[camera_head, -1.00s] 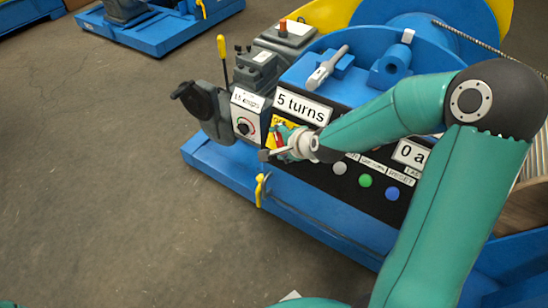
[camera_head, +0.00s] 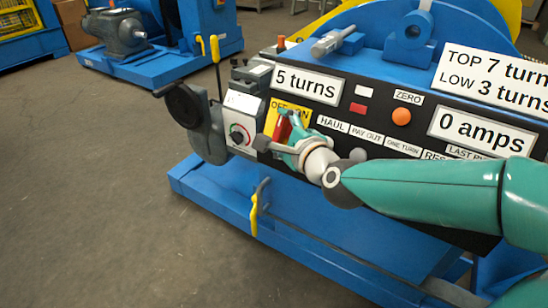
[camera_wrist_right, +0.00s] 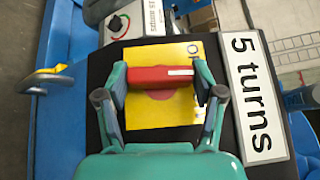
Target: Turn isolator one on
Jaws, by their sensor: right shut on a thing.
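The isolator is a red handle (camera_head: 282,126) on a yellow plate (camera_head: 272,117) marked OFF and ON, near the left end of the black panel. My right gripper (camera_head: 281,138) is at the handle. In the right wrist view the red handle (camera_wrist_right: 160,77) lies between the two fingers, one at each end, and they are shut on it. There the yellow plate (camera_wrist_right: 150,112) is behind it. The handle stands about upright on the panel. My left gripper is out of view.
The "5 turns" display (camera_head: 307,84) is just above the isolator. A grey box with a dial (camera_head: 238,135) is to its left. An orange ZERO button (camera_head: 401,116) and a red indicator (camera_head: 359,108) are to its right. A yellow-handled lever (camera_head: 256,205) is below.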

